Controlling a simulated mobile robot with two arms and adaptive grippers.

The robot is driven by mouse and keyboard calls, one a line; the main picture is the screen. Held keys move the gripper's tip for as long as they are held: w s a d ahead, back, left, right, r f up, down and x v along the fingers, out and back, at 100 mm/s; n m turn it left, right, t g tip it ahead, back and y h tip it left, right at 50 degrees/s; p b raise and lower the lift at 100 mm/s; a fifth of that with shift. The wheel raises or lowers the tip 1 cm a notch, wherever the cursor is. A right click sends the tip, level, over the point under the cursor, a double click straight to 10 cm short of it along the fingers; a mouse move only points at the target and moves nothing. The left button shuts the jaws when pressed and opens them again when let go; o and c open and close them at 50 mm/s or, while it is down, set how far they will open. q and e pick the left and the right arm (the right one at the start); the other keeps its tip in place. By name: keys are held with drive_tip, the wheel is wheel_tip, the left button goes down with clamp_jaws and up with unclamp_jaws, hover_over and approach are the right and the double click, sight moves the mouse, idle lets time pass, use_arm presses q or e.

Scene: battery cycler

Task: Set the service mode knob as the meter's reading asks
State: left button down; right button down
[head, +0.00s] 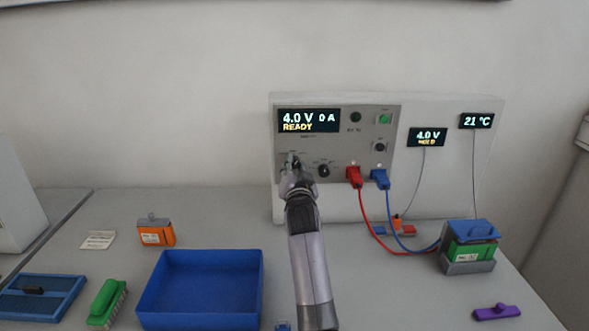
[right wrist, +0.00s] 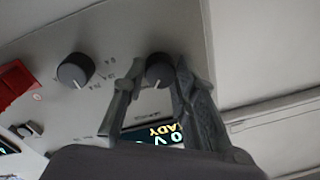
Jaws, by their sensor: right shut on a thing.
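The cycler's main display (head: 308,121) reads "4.0 V 0 A" with READY below. A small meter (head: 427,137) to its right reads "4.0 V", with a yellow word below that looks like HOLD. My right gripper (head: 291,166) is at the left dark knob (right wrist: 158,68) on the panel. In the right wrist view its two fingers stand on either side of this knob and are shut on it. The knob's white line points down in that view. A second knob (head: 323,170) sits just to the right. The knob labels are too small to read. My left gripper is not in view.
Red (head: 353,177) and blue (head: 380,179) plugs lead by cables to a green battery (head: 470,250) in a holder. A blue tray (head: 148,318), green brush (head: 106,303) and orange battery (head: 156,233) are at the left. A temperature display (head: 477,121) reads 21 °C.

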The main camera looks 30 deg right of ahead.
sight(294, 128)
drive_tip(key=c, duration=1.3)
unclamp_jaws()
drive_tip(key=shift+r, duration=0.1)
wheel_tip(294, 128, up, 10)
drive_tip(key=shift+f, duration=0.1)
